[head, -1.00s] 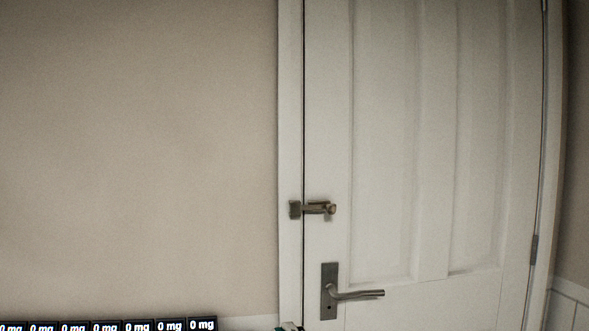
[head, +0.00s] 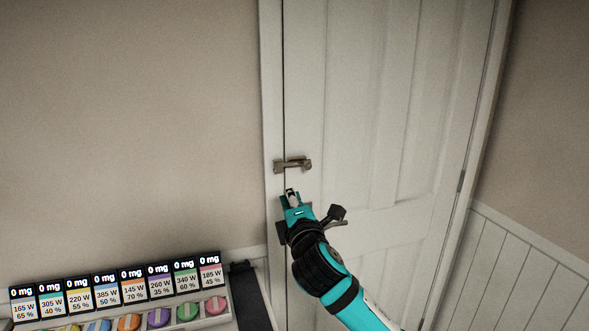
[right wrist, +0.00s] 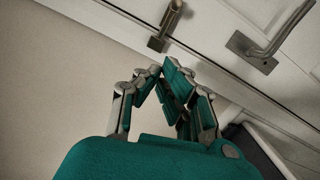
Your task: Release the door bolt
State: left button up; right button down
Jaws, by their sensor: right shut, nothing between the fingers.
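The white door (head: 370,110) stands closed in its frame. The door bolt (head: 292,164), a small bronze-coloured slide bolt, bridges the door's left edge and the frame. In the right wrist view the bolt (right wrist: 168,22) is near the top middle, just beyond my fingertips. My right gripper (head: 290,193) is just below the bolt in the head view, apart from it. Its fingers (right wrist: 160,70) are shut and empty. My right arm hides most of the door handle in the head view; the handle (right wrist: 268,45) shows clearly in the right wrist view. My left gripper is not in view.
At the lower left a rack (head: 120,285) carries several labelled screens above coloured round items. A dark upright panel (head: 250,292) stands at its right end, close to the door. Wainscot (head: 530,260) lines the right wall. The wall left of the door is bare.

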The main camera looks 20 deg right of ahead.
aim_at(309, 168)
jog(key=shift+w, duration=0.1)
jog(key=w+p, duration=0.1)
jog(key=w, duration=0.5)
jog(key=w+p, duration=0.1)
jog(key=w, duration=0.3)
jog(key=shift+d+r+p, duration=0.3)
jog(key=shift+r+p, duration=0.05)
jog(key=d, duration=0.1)
jog(key=d+p, duration=0.1)
jog(key=d, duration=0.1)
jog(key=shift+w+d+r, duration=0.15)
jog(key=shift+d+r, duration=0.05)
jog(key=shift+r, duration=0.1)
jog(key=shift+d+p, duration=0.3)
jog(key=shift+a, duration=0.1)
jog(key=d+p, duration=0.1)
jog(key=d, duration=0.3)
jog(key=shift+w+d, duration=0.1)
jog(key=shift+f, duration=0.15)
